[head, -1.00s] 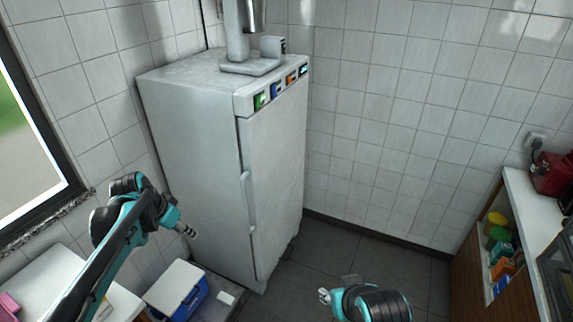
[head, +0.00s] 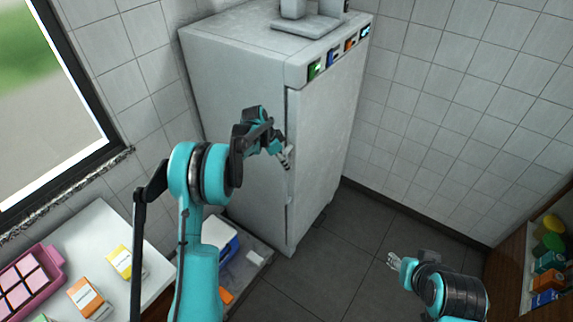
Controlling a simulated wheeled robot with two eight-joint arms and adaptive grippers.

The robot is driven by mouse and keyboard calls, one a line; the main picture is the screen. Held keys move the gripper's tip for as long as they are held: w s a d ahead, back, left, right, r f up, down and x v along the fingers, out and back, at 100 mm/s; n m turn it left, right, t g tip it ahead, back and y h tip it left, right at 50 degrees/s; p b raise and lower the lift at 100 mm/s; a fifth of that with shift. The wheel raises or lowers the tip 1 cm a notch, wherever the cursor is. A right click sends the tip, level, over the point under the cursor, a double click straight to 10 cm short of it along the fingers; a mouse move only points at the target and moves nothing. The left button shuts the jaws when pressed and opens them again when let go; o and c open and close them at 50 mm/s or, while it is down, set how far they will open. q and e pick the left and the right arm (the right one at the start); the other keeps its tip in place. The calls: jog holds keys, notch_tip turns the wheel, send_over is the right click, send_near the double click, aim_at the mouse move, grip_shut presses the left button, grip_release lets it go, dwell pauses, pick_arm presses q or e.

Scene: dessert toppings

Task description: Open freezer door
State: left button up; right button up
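The white freezer (head: 238,95) stands upright in the corner, with labelled panels along its top front edge. Its door (head: 328,125) is on the right-hand face and looks shut. My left gripper (head: 287,160) is at the door's left edge, over the place of the vertical handle. The gripper hides most of the handle, and I cannot tell whether its fingers touch it or are closed. My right gripper (head: 394,260) is low over the floor to the right of the freezer, away from the door, with its fingers apart and empty.
A white counter (head: 135,225) at lower left holds a pink tray (head: 32,280) and small boxes. A blue and white cooler (head: 222,240) sits beside the freezer's base. A shelf with colourful containers (head: 548,255) is at the right edge. The dark floor (head: 345,245) before the door is clear.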

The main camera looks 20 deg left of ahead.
pick_arm(q)
jog(key=shift+d+f, duration=0.2)
jog(key=shift+f, duration=0.3)
jog(key=shift+w, duration=0.1)
grip_shut()
jog(key=shift+d, duration=0.1)
